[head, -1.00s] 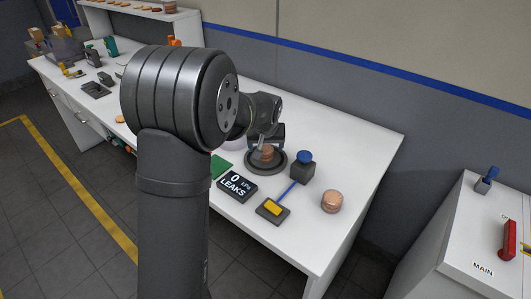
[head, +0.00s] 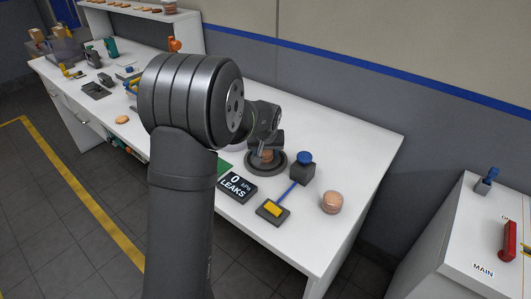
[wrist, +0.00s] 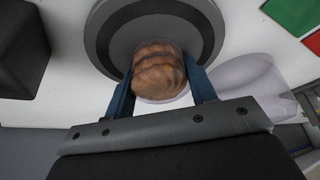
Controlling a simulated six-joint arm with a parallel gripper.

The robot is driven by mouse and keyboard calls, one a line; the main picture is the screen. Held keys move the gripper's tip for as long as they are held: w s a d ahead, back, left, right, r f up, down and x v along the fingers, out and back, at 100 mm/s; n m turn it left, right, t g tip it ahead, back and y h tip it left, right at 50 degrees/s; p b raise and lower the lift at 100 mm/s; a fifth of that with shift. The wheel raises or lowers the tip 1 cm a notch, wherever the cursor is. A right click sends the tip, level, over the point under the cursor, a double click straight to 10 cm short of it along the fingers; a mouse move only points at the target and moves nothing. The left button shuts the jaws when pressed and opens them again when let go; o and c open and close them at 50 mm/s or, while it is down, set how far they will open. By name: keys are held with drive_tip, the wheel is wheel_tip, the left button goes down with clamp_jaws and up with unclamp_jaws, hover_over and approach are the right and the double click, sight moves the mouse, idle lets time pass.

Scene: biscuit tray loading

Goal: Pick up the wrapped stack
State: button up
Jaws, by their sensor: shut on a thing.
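The wrapped stack (wrist: 158,72) is a short pile of brown biscuits with what looks like a clear film around it. It is at the dark round plate (wrist: 104,42), between the two blue fingers of my gripper (wrist: 162,78), which is shut on it. In the head view the stack (head: 266,155) shows small under my gripper (head: 268,146), over the round plate (head: 266,170). I cannot tell whether its underside touches the plate.
A black block with a blue knob (head: 304,160) stands close right of the plate. In front are a "0 kPa LEAKS" display (head: 237,187) and a pad with a yellow button (head: 273,209). Another biscuit stack (head: 332,202) stands to the right. The bench's right end (head: 365,160) is clear.

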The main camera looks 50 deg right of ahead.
drive_tip(key=shift+r, duration=0.15)
